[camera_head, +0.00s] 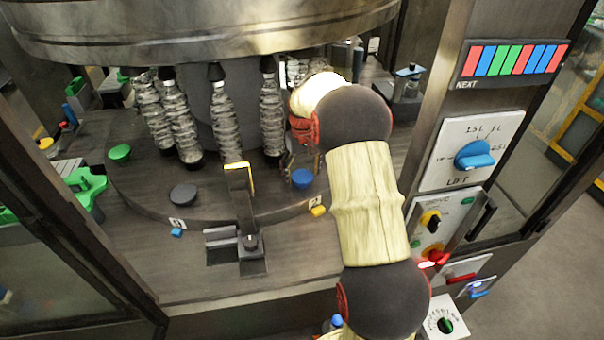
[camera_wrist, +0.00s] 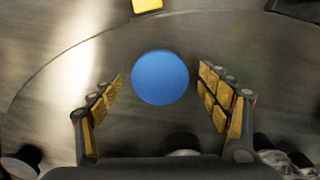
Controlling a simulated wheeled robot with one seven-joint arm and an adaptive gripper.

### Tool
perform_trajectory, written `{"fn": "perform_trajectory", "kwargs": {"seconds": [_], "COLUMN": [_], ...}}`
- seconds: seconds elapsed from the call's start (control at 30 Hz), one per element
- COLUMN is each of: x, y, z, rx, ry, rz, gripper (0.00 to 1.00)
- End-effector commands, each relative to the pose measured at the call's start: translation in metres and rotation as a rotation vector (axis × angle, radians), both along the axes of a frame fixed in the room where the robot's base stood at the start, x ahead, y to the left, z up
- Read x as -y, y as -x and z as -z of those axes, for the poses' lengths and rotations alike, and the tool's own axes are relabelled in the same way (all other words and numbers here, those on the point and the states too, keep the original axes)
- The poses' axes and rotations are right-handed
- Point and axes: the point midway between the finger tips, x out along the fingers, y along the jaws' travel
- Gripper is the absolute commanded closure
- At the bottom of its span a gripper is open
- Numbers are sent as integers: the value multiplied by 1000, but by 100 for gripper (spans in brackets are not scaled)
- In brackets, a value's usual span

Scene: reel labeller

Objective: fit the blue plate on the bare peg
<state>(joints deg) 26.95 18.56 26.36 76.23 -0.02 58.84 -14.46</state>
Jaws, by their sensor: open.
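A round blue plate (camera_head: 302,178) is at the right front of the dark round table, below my gripper (camera_head: 302,155). In the wrist view the blue plate (camera_wrist: 160,77) appears between the two fingertips, with a gap on each side. My gripper is open, its padded fingers spread and apart from the plate. A dark grey disc (camera_head: 183,195) and a green disc (camera_head: 119,152) are to the left on the same table. I cannot make out a bare peg for certain; my arm and the hanging bottles hide part of the table.
Several ribbed bottles (camera_head: 222,120) hang beneath a large metal drum (camera_head: 200,30) behind the discs. An upright post with a yellow edge (camera_head: 240,190) stands at the front. A control panel with a blue lift knob (camera_head: 474,155) is on the right. The table front is mostly clear.

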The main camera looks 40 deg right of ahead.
Motion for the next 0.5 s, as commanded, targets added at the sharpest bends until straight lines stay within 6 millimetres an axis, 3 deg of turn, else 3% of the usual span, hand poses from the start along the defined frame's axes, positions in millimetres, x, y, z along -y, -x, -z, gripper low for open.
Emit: {"fn": "perform_trajectory", "kwargs": {"seconds": [0.27,0.5], "x": [0,0], "y": [0,-1], "z": [-6,-41], "rx": [1,3], "ry": [0,2], "rz": [0,0], "gripper": [24,24]}}
